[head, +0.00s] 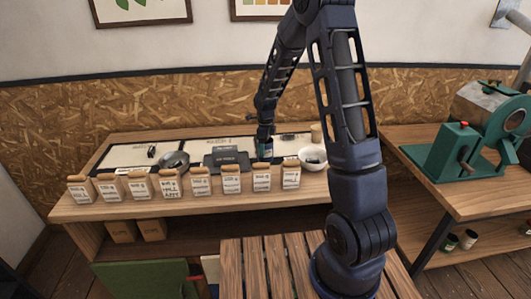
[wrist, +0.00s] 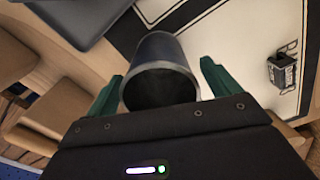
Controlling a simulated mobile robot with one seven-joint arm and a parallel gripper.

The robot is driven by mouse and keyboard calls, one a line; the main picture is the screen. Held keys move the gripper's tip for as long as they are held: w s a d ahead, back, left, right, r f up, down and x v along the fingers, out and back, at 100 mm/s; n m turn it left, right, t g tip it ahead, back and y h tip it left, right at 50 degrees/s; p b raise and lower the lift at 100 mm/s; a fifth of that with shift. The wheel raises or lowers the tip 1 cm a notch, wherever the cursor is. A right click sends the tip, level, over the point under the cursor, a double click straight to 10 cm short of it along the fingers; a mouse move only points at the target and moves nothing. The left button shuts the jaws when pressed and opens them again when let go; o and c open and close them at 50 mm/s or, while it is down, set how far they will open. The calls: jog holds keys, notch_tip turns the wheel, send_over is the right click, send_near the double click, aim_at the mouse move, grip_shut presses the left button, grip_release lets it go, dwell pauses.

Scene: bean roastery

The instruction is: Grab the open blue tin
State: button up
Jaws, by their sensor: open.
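An open dark tin (wrist: 160,85), grey-blue in this light, shows in the wrist view with its dark mouth toward the camera. My gripper (wrist: 160,78) has its two green fingers apart, one on each side of the tin. A small gap shows on the right; on the left the finger is very close to the tin's wall, and I cannot tell if it touches. In the head view my gripper (head: 265,138) is low over the back bench, and the tin (head: 267,152) is mostly hidden beneath it.
A dark scale (head: 227,157) and a dark bowl (head: 174,160) are left of the tin. A white bowl (head: 313,156) stands close on its right. Several labelled bags (head: 200,182) line the bench's front edge. A green roaster (head: 466,150) stands on the right table.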

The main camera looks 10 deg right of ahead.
jog(key=shift+f, duration=0.45)
jog(key=c, duration=1.1)
